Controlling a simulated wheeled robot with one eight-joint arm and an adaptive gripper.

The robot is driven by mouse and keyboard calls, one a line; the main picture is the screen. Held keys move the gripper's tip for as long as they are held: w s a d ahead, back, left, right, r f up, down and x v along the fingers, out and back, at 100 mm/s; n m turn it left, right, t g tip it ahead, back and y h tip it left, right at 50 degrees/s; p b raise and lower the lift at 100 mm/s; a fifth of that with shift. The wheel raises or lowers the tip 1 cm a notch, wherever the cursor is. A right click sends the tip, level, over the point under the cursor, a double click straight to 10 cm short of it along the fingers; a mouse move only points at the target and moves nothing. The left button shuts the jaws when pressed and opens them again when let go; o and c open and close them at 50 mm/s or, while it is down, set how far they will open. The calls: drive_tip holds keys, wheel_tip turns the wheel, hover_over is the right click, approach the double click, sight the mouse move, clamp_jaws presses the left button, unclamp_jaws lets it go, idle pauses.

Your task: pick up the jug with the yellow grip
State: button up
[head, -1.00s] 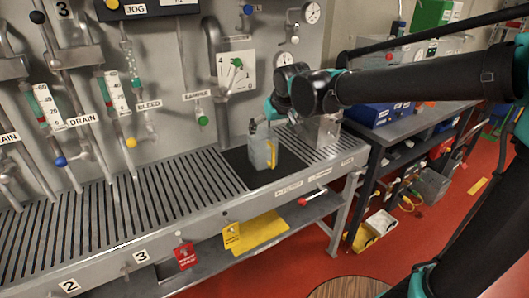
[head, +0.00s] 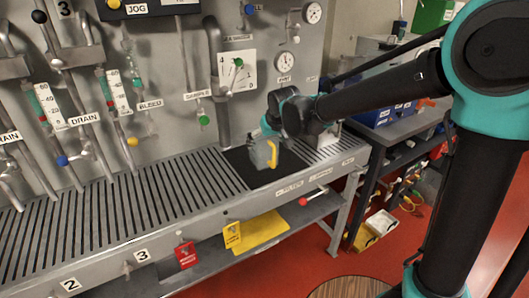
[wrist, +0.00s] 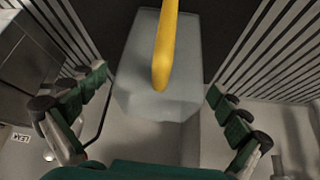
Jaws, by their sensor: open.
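The jug (head: 262,154) is a grey container with a yellow grip (head: 273,154), standing upright on a black mat (head: 239,165) on the slatted bench. In the wrist view the grey jug body (wrist: 145,88) and its yellow grip (wrist: 164,50) fill the upper middle. My gripper (wrist: 150,112) is open, with its green-padded fingers to the left and right of the jug's near end. Neither finger visibly touches the jug.
The slatted bench (head: 130,210) runs along a panel with pipes, valves and gauges behind the jug. A metal box (head: 328,137) stands right of the mat, close to my wrist. A side table with blue bins (head: 385,112) is further right. The bench left of the mat is clear.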

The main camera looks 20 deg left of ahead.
drive_tip(key=shift+c, duration=0.2)
drive_tip(key=c, duration=1.5)
drive_tip(key=shift+r, duration=0.1)
